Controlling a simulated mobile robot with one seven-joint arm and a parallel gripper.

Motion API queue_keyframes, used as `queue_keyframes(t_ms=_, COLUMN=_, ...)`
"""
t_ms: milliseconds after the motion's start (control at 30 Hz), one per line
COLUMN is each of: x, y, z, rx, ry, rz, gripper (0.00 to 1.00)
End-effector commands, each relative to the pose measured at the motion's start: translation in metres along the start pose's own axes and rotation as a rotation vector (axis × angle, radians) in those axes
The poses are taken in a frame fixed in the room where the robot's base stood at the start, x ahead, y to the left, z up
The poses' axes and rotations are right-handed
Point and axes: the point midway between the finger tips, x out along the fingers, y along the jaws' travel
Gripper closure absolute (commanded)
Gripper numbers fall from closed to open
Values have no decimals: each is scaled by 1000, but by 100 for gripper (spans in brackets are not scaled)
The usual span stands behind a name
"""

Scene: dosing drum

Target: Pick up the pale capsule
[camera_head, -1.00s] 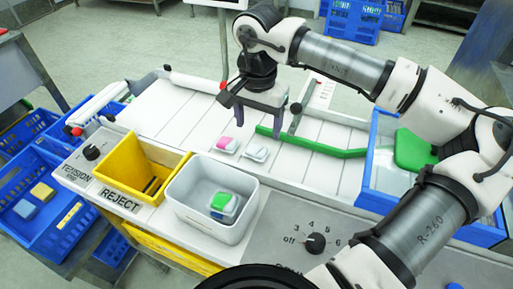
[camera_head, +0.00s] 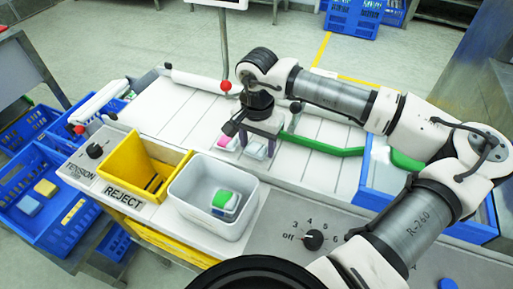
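The pale capsule (camera_head: 255,152) lies on the white slatted belt, just right of a pink and white capsule (camera_head: 229,144). My gripper (camera_head: 258,147) points down over the pale capsule, low at the belt. Its two fingers stand apart, one on each side of the capsule, and partly hide it. I cannot tell whether either finger touches it. The capsule still rests on the belt.
A grey-white bin (camera_head: 185,190) holding a green and white capsule stands in front of the belt. Left of it is the yellow REJECT bin (camera_head: 120,160). A green guide rail (camera_head: 325,148) runs close right of my gripper.

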Motion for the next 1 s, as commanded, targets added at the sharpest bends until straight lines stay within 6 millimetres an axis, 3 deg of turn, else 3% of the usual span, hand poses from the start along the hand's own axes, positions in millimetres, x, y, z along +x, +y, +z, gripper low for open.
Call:
queue_keyframes(t_ms=33, x=0, y=0, z=0, rx=0, ry=0, rz=0, gripper=50)
queue_keyframes(t_ms=267, x=0, y=0, z=0, rx=0, ry=0, rz=0, gripper=77)
queue_keyframes(t_ms=667, x=-10, y=0, z=-1, rx=1, ry=2, rz=1, gripper=77)
queue_keyframes(t_ms=867, x=-40, y=0, z=-1, rx=2, ry=5, rz=0, gripper=77)
queue_keyframes(t_ms=1000, x=-72, y=0, z=-1, rx=2, ry=5, rz=-1, gripper=77)
